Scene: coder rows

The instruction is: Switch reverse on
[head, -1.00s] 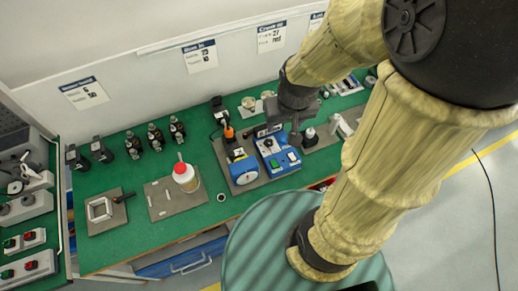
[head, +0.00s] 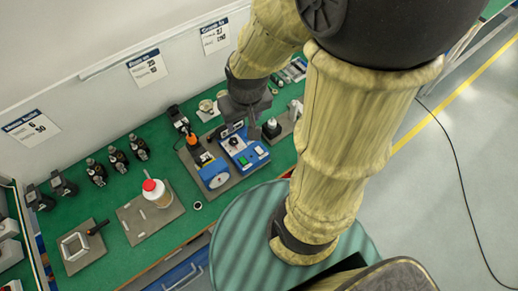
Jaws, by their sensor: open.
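A blue control box (head: 244,152) stands on a grey mat on the green bench. Its top carries a green button, a dark knob and other small controls. The labels are too small to read, so I cannot tell which control is reverse or how it is set. A blue-and-grey machine with a round blue face (head: 214,174) and an orange part stands just left of the box. My gripper (head: 250,124) is dark and hangs above the back edge of the box. It is open and holds nothing visible. My arm hides part of the bench to the right.
A square metal frame (head: 75,246) lies at the front left. Small parts (head: 292,71) lie at the back right.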

